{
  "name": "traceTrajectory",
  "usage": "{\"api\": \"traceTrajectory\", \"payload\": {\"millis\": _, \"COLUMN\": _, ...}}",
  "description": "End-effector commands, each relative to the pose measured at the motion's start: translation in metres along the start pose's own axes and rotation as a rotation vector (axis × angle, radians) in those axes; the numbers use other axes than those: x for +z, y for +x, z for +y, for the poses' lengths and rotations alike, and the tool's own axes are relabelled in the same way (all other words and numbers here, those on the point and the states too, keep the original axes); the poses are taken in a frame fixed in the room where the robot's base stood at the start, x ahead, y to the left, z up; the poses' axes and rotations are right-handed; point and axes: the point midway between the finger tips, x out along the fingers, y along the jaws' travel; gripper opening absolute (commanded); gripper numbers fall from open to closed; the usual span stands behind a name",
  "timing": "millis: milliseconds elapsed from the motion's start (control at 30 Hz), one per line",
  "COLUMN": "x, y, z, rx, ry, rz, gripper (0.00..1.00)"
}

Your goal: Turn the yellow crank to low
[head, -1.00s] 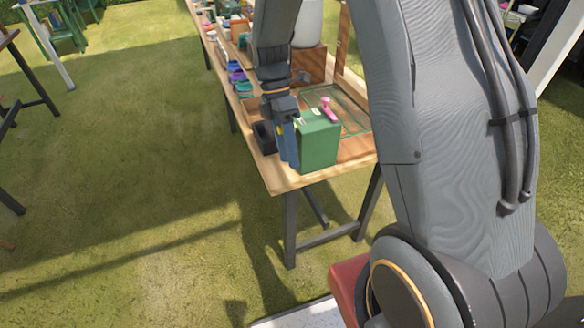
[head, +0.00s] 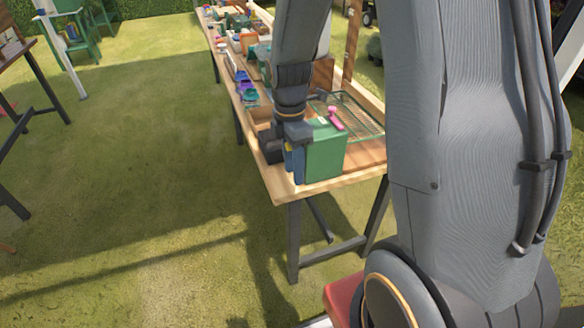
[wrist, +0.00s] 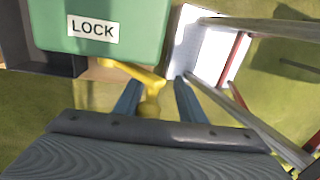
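The yellow crank (wrist: 133,72) sticks out from below the green box (wrist: 100,22), which bears a LOCK label (wrist: 93,29). In the wrist view, the crank's yellow knob (wrist: 150,104) lies between the two blue fingers of my gripper (wrist: 158,98). The fingers are apart, with gaps visible beside the knob. In the head view, my gripper (head: 292,160) points down at the left side of the green box (head: 325,158) near the table's corner. The crank cannot be made out there. No low mark is readable.
The wooden table (head: 345,186) runs away to the back, crowded with small items. A dark tray (head: 270,147) stands just left of my gripper. Grass (head: 130,170) to the left is open.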

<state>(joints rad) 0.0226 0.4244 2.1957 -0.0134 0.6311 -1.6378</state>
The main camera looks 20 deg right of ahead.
Motion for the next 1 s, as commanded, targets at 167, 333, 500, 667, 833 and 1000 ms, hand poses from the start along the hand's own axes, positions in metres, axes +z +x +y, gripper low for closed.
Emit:
{"api": "traceTrajectory", "payload": {"millis": 167, "x": -0.001, "y": -0.004, "z": 0.010, "rx": 0.000, "ry": -0.001, "rz": 0.000, "gripper": 0.36}}
{"api": "traceTrajectory", "payload": {"millis": 333, "x": 0.000, "y": -0.007, "z": 0.020, "rx": 0.001, "ry": -0.001, "rz": 0.000, "gripper": 0.36}}
{"api": "traceTrajectory", "payload": {"millis": 500, "x": 0.000, "y": -0.011, "z": 0.031, "rx": 0.001, "ry": -0.001, "rz": 0.000, "gripper": 0.36}}
{"api": "traceTrajectory", "payload": {"millis": 667, "x": 0.001, "y": -0.015, "z": 0.042, "rx": 0.005, "ry": -0.001, "rz": -0.001, "gripper": 0.36}}
{"api": "traceTrajectory", "payload": {"millis": 833, "x": 0.002, "y": -0.019, "z": 0.053, "rx": 0.008, "ry": 0.001, "rz": -0.001, "gripper": 0.36}}
{"api": "traceTrajectory", "payload": {"millis": 1000, "x": 0.002, "y": -0.022, "z": 0.062, "rx": 0.005, "ry": -0.001, "rz": -0.001, "gripper": 0.36}}
